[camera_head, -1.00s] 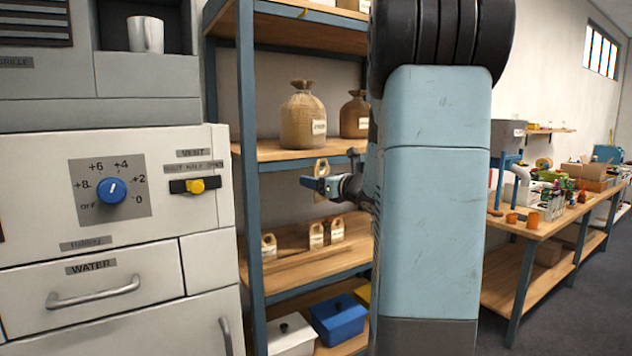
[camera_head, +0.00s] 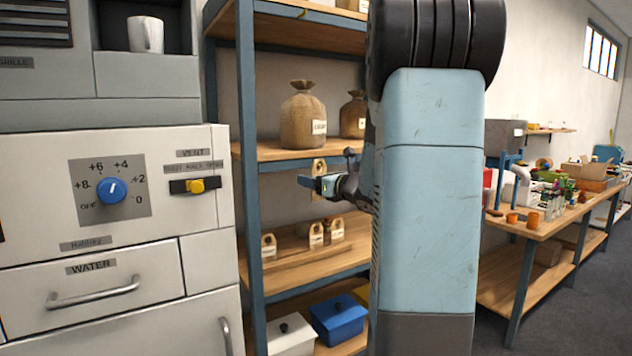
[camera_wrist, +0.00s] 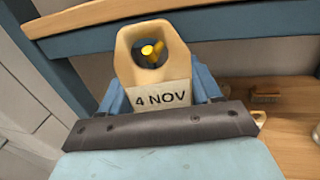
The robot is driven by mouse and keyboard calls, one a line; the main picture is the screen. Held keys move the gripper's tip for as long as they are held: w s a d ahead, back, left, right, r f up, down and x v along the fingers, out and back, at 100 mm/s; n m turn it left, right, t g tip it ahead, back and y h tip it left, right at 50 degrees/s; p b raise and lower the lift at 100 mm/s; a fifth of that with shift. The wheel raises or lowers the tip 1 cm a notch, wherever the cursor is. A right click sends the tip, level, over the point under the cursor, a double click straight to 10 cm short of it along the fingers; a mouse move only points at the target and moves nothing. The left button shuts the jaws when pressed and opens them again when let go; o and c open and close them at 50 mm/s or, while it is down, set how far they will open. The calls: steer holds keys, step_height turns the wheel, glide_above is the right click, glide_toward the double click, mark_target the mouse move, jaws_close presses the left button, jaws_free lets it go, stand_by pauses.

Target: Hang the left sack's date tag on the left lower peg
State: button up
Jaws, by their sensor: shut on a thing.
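My gripper (camera_head: 318,184) is shut on a wooden date tag (camera_head: 318,168), just below the front edge of the sack shelf. In the wrist view the tag (camera_wrist: 152,73) reads "4 NOV" and stands upright between my blue fingertips (camera_wrist: 158,97). A yellow peg (camera_wrist: 152,50) shows within the tag's hole. I cannot tell whether it passes through the hole or sits behind it. The left sack (camera_head: 303,120), brown with a white label, stands on the shelf above, with another sack (camera_head: 353,117) to its right, partly hidden by my arm.
Several similar tags (camera_head: 268,247) stand on the lower shelf board (camera_head: 300,268). A blue shelf post (camera_head: 250,200) rises left of my gripper. Blue and white bins (camera_head: 338,318) sit at the bottom.

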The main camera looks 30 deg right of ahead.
steer(key=shift+w+f, duration=0.25)
steer(key=shift+w, duration=0.3)
steer(key=shift+w+f, duration=0.15)
steer(key=shift+w, duration=0.05)
steer(key=shift+w+f, duration=0.15)
steer(key=shift+f, duration=0.15)
stand_by(0.4)
steer(key=o, duration=1)
steer(key=shift+c, duration=0.2)
steer(key=shift+o, duration=0.7)
steer(key=s, duration=1.3)
steer(key=shift+d, duration=0.2)
stand_by(0.6)
